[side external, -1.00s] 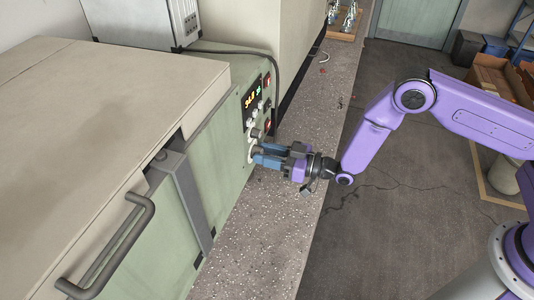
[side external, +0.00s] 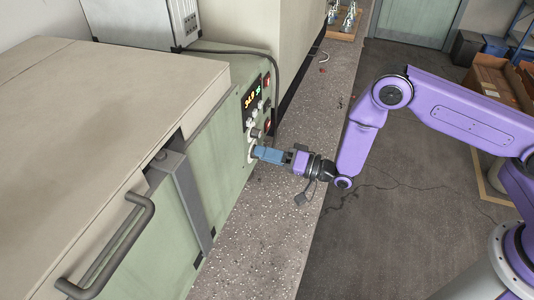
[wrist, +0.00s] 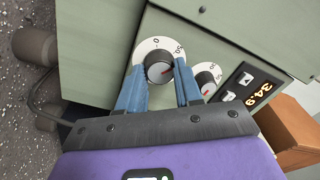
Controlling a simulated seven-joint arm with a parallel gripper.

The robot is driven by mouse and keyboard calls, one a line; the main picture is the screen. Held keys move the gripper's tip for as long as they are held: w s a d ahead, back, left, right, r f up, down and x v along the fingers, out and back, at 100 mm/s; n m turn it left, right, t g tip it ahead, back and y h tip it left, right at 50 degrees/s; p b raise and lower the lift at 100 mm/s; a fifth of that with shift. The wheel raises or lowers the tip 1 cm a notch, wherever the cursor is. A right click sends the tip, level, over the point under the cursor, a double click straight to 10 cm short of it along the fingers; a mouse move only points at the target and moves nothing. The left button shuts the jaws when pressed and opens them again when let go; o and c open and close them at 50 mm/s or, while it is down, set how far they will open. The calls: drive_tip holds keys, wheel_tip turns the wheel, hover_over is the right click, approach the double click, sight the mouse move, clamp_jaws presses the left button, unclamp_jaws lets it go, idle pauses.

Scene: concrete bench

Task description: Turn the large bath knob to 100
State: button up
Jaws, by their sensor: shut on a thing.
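The large bath knob (wrist: 158,70) is a dark round knob on a white dial plate (wrist: 146,48) marked 0 and 50.
A smaller knob (wrist: 206,82) with a white dial sits beside the large one. A digital display (wrist: 259,95) reads about 34.9, with buttons beside it. The speckled bench (side external: 264,225) is clear in front of the bath.

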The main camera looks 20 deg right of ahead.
drive_tip(key=shift+s+f+m, duration=0.1)
drive_tip(key=shift+f+m, duration=0.05)
drive_tip(key=shift+m, duration=4.95)
drive_tip(key=o, duration=1)
drive_tip(key=shift+o, duration=0.2)
drive_tip(key=v, duration=1.7)
drive_tip(key=shift+s, duration=0.35)
drive_tip(key=shift+a, duration=0.1)
